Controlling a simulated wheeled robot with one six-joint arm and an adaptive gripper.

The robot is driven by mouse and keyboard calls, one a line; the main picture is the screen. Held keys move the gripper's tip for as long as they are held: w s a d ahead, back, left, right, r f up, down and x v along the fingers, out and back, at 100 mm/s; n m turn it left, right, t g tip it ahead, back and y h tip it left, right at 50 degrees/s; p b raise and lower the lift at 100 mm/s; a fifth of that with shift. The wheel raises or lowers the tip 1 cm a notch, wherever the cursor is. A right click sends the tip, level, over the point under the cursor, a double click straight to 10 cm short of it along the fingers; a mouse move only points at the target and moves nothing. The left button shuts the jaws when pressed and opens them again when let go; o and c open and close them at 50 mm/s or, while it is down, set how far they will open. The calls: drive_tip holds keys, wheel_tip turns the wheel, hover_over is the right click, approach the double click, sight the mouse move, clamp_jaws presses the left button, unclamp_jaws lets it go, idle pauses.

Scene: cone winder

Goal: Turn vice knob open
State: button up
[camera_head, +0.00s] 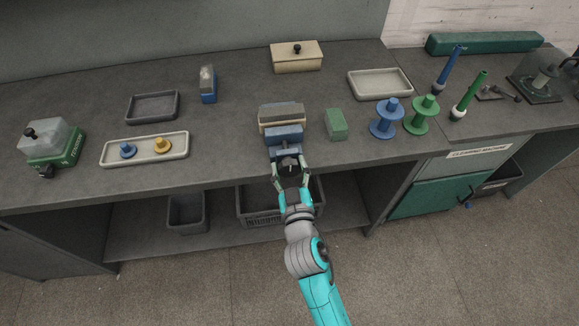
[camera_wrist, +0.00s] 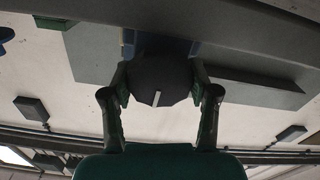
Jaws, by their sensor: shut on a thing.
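The vice (camera_head: 284,133) has blue jaws and stands at the front edge of the workbench. A light block with a grey top (camera_head: 281,113) sits at its back; I cannot tell if it is clamped. The dark round vice knob (camera_wrist: 158,80) faces me in the wrist view, with a pale line mark pointing down. My gripper (camera_head: 291,178) is at the front of the vice, just past the bench edge. Its two fingers (camera_wrist: 160,92) are shut on the knob from both sides. In the head view the fingers partly hide the knob.
A green block (camera_head: 336,124) stands right of the vice, with blue (camera_head: 386,118) and green (camera_head: 421,114) spools beyond. A crate (camera_head: 246,208) is on the shelf below my gripper.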

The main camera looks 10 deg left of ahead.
drive_tip(key=shift+n, duration=0.3)
drive_tip(key=o, duration=1.2)
drive_tip(key=shift+c, duration=0.2)
drive_tip(key=v, duration=1.2)
